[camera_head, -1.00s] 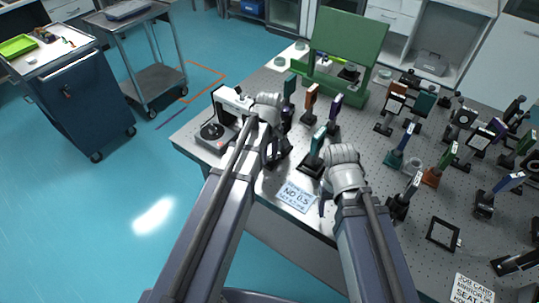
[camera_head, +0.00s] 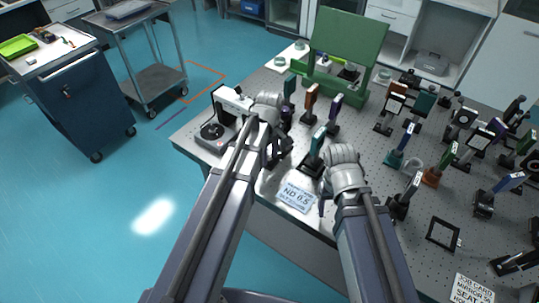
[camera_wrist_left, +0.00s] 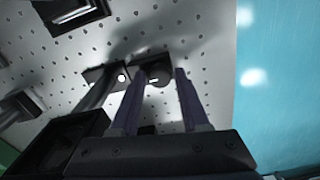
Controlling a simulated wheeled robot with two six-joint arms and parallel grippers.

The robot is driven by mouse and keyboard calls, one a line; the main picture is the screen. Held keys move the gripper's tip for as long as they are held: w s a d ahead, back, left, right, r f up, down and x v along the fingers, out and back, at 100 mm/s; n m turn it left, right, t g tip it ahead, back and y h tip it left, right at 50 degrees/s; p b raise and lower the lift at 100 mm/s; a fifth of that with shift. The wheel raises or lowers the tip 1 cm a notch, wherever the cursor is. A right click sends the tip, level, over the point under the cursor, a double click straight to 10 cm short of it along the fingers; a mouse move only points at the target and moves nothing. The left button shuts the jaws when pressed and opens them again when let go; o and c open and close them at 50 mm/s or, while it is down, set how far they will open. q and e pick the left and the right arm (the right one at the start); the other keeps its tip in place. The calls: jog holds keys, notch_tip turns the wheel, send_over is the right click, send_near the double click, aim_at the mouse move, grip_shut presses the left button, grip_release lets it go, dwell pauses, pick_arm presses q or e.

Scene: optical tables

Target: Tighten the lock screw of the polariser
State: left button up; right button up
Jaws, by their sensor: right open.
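I cannot tell for sure which upright optic mount is the polariser. My left gripper (camera_head: 280,150) is low over the left part of the table, beside the mount with a teal plate (camera_head: 317,143). In the left wrist view the left gripper's fingers (camera_wrist_left: 160,95) are apart. A dark mount part with a round black end (camera_wrist_left: 160,74) shows near the fingertips, between them; I cannot tell whether they touch it. No lock screw can be made out clearly. My right gripper (camera_head: 325,200) is open near the table's front edge, right of the ND 0.5 card, partly hidden by its wrist.
The ND 0.5 card (camera_head: 295,196) lies at the front edge. A white device with a round dark platform (camera_head: 212,132) stands at the left corner. A green panel stand (camera_head: 346,45) is at the back. Several mounts crowd the right, with a square black frame (camera_head: 443,234).

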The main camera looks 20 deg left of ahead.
aim_at(270, 158)
pick_arm(q)
jog(key=shift+o, duration=1.4)
jog(key=shift+r, duration=0.15)
pick_arm(e)
jog(key=shift+r, duration=0.1)
pick_arm(q)
notch_tip(270, 158, up, 8)
jog(key=p, duration=0.8)
jog(key=shift+f, duration=0.2)
pick_arm(e)
notch_tip(270, 158, up, 8)
jog(key=shift+f, duration=0.2)
pick_arm(q)
jog(key=s+d+m+y, duration=0.1)
jog(key=s+d+m, duration=0.9)
jog(key=s+m, duration=0.4)
jog(key=shift+s+d+m, duration=0.3)
jog(key=shift+s+m, duration=0.1)
jog(key=shift+m, duration=0.5)
